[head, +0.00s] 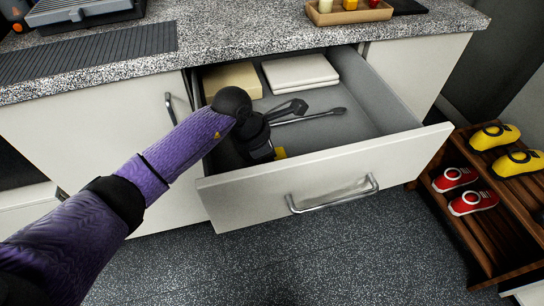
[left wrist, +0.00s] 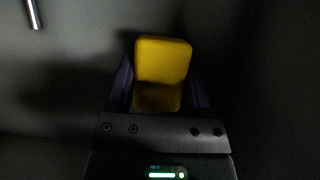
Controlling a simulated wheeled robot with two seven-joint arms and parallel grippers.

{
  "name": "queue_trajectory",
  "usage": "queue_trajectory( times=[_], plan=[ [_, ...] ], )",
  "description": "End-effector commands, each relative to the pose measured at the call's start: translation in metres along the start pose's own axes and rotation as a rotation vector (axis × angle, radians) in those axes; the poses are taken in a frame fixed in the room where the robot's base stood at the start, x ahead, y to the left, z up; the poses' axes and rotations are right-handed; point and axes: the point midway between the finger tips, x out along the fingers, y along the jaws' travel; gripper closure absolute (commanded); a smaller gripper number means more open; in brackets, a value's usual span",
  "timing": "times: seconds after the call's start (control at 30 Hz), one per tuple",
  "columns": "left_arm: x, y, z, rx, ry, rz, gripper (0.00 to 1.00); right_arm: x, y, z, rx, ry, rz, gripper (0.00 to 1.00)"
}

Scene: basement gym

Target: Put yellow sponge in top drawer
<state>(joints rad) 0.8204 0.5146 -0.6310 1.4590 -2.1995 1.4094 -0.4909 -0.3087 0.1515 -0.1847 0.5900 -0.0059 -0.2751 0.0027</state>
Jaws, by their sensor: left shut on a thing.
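The yellow sponge (left wrist: 162,62) is between the fingers of my left gripper (left wrist: 155,85) in the left wrist view. In the head view only a small yellow part of the sponge (head: 280,153) shows beside the gripper (head: 268,155). The gripper is shut on it, inside the open top drawer (head: 330,165), near its left wall and front panel. The dark grey drawer interior surrounds the sponge in the wrist view. Whether the sponge touches the drawer floor cannot be told. My right gripper is not in view.
The drawer also holds a beige block (head: 236,78), a white folded stack (head: 300,72) and metal utensils (head: 320,114). The speckled counter (head: 225,35) overhangs the drawer's back. A shoe rack (head: 462,215) stands at the right. The drawer's right side has free floor.

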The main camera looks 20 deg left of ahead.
Motion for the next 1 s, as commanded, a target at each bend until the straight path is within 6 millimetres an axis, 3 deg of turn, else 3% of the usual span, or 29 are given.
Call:
queue_trajectory(
  times=[0.17,0.2,0.33,0.53,0.63,1.0],
  plan=[
    [0.003,0.0,-0.001,0.001,0.001,0.0,0.91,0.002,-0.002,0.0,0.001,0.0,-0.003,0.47],
    [0.002,0.0,-0.001,0.001,0.001,0.0,0.27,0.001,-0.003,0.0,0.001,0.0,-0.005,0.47],
    [0.001,0.0,-0.001,0.001,0.0,0.0,0.0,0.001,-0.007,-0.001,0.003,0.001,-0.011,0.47],
    [0.001,0.0,0.0,0.001,0.0,0.0,0.0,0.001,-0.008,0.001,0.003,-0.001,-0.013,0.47],
    [-0.009,0.0,0.002,0.002,-0.001,0.002,0.0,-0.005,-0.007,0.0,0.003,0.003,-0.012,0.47],
    [-0.106,0.0,0.002,0.003,0.0,0.004,0.0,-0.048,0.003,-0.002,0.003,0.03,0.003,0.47]
  ],
)
